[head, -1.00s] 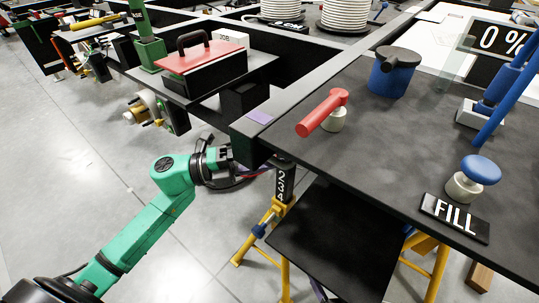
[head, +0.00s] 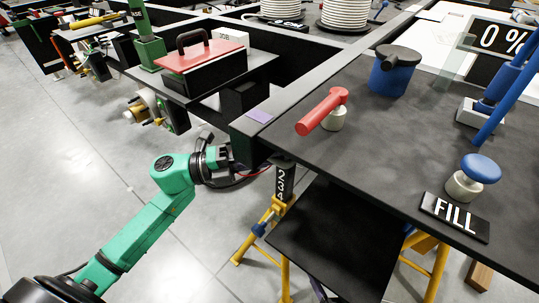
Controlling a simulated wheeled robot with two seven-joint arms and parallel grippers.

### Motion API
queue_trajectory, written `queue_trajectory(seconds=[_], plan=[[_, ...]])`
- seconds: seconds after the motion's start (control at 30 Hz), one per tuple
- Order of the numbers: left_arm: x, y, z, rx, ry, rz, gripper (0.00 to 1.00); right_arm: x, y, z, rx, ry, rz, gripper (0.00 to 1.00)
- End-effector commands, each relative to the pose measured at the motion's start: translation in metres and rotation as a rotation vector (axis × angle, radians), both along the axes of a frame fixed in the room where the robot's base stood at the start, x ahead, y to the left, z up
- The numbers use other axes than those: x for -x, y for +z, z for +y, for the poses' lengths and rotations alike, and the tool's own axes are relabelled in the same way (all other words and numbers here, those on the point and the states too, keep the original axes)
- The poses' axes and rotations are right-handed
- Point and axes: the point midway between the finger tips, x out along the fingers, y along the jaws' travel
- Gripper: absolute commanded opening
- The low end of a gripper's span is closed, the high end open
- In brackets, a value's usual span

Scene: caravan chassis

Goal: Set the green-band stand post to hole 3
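A stand post (head: 282,181), dark with white numbers 2, 3 and 4 down its side, stands under the near corner of the black chassis bench. It rises from a yellow tripod stand (head: 277,208) with a blue knob (head: 258,229). No green band can be made out on it. My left gripper (head: 229,155), at the end of the green arm, is left of the post and a little above it, close to the bench corner and apart from the post. Its fingertips are small and dark, so their opening cannot be made out. My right gripper is not in view.
The black bench (head: 400,135) carries a red-handled valve (head: 322,112), a blue pot (head: 392,75), a blue knob and a FILL sign (head: 455,217). A dark panel (head: 335,240) lies below its edge, close to the stand. Open floor is at left.

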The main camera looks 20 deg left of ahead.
Motion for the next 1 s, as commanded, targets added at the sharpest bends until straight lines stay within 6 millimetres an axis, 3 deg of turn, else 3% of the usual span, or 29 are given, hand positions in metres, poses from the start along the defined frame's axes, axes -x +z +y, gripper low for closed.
queue_trajectory(seconds=[0.67, 1.0], plan=[[0.000, 0.001, 0.000, 0.002, 0.001, -0.002, 0.00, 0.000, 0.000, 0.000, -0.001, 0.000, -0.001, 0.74], [0.000, -0.046, 0.000, 0.001, 0.000, 0.001, 0.00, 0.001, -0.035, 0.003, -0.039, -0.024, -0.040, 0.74]])
